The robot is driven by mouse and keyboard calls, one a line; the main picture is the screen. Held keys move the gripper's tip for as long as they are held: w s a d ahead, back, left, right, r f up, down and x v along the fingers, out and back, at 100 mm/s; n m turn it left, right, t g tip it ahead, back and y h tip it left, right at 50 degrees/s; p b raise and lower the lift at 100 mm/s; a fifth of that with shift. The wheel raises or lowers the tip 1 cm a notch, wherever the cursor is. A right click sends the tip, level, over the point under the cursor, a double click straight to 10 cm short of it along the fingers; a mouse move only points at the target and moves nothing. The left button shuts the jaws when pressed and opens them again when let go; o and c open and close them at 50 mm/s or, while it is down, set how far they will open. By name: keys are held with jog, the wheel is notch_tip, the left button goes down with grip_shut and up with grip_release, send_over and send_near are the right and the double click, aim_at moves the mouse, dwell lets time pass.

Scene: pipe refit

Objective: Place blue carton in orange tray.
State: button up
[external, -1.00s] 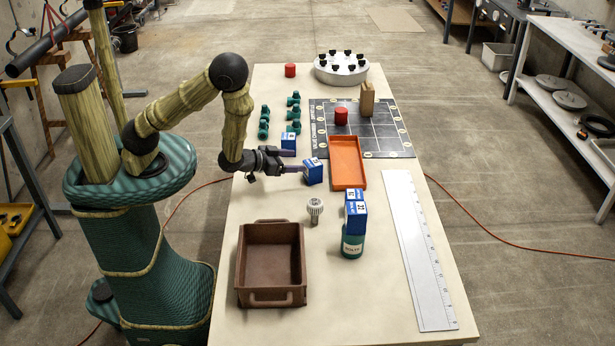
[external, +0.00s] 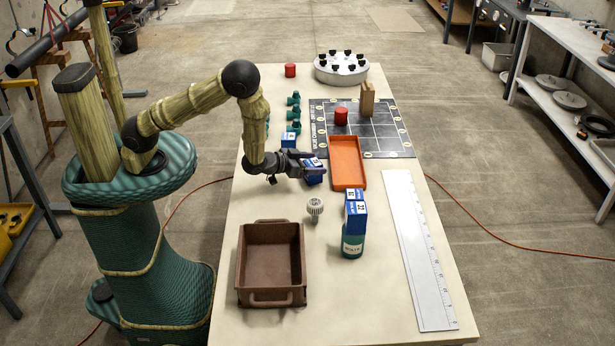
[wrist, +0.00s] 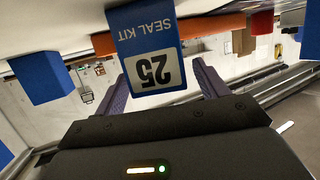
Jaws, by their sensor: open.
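A blue carton (external: 315,177) with a white label stands on the table just left of the orange tray (external: 347,162), which is empty. My gripper (external: 312,163) is at this carton, its jaws open. In the wrist view the carton (wrist: 147,45) appears upside down, labelled "SEAL KIT 25", between the two purple fingers (wrist: 163,80), which show gaps on both sides. The gripper partly hides the carton in the external view. Another blue carton (external: 289,141) stands behind, and blue cartons (external: 355,207) rest on or by a green jar (external: 352,244).
A light bulb (external: 315,208) and a brown bin (external: 271,270) are nearer the front. A white ruler (external: 418,250) lies at right. Green fittings (external: 293,113) stand at left.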

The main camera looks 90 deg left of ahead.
aim_at(313, 162)
jog(key=shift+w+a, duration=0.1)
jog(key=shift+w, duration=0.05)
jog(key=shift+c, duration=0.2)
jog(key=c, duration=1.1)
notch_tip(313, 162, up, 10)
jog(key=shift+f, duration=0.1)
dwell(0.6)
